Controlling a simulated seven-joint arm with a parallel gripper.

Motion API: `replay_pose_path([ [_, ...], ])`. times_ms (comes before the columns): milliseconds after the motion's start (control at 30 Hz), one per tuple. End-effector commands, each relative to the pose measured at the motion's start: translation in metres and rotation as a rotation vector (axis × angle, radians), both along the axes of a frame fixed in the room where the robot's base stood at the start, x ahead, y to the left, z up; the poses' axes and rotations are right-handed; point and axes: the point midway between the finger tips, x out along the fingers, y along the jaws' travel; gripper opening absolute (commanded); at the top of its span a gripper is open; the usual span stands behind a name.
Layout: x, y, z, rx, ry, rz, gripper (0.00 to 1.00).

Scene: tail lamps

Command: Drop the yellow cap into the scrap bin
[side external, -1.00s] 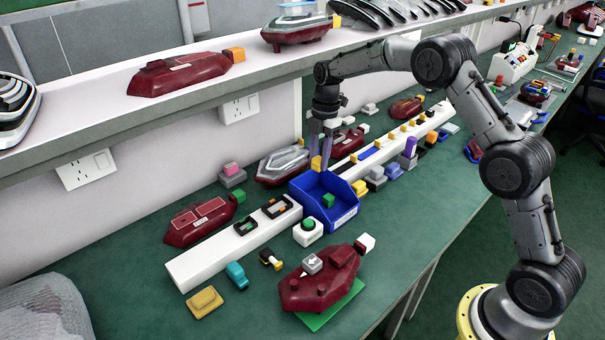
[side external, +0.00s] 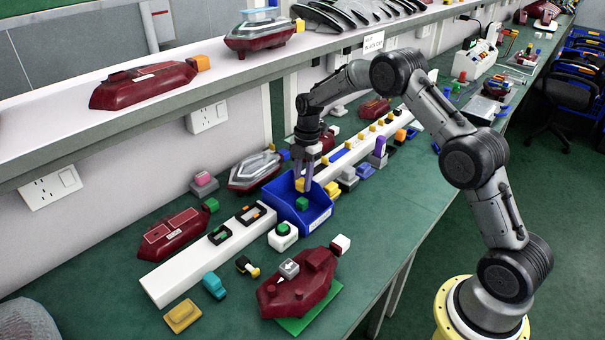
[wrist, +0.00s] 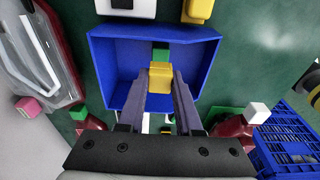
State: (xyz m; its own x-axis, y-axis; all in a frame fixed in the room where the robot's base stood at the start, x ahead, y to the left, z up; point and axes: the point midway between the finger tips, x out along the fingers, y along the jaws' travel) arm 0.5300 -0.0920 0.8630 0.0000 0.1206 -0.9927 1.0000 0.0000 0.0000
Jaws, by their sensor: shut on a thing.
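My gripper (side external: 302,178) is shut on the yellow cap (side external: 300,185), which sits between its two fingertips. In the wrist view the yellow cap (wrist: 160,78) shows clearly, with my gripper's fingers (wrist: 160,88) on either side of it. The blue scrap bin (side external: 318,218) stands on the green bench, directly below the gripper. The cap appears over the bin's opening, low near its rim; its exact height is hard to tell. A green block (side external: 302,203) lies inside the bin, just beyond the cap in the wrist view.
A long white rail (side external: 180,272) runs up to the bin. A white box with a green button (side external: 283,236) stands in front of the bin. A grey-topped lamp housing (side external: 254,170) is at its left. The shelf (side external: 200,135) overhangs the back.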

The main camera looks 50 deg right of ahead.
Motion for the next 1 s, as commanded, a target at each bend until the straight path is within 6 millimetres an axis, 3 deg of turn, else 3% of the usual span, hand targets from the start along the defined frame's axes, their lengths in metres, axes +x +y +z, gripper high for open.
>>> replay_pose_path([
  [267,0.0,0.0,-0.001,0.0,0.0,0.0,0.0],
  [300,0.0,0.0,-0.001,0.0,-0.001,0.0,0.39],
  [467,0.0,0.0,-0.001,0.0,-0.001,0.0,0.68],
  [800,0.0,0.0,0.001,0.0,-0.001,0.0,0.68],
  [1000,0.001,-0.003,0.025,-0.001,-0.005,-0.001,0.68],
])
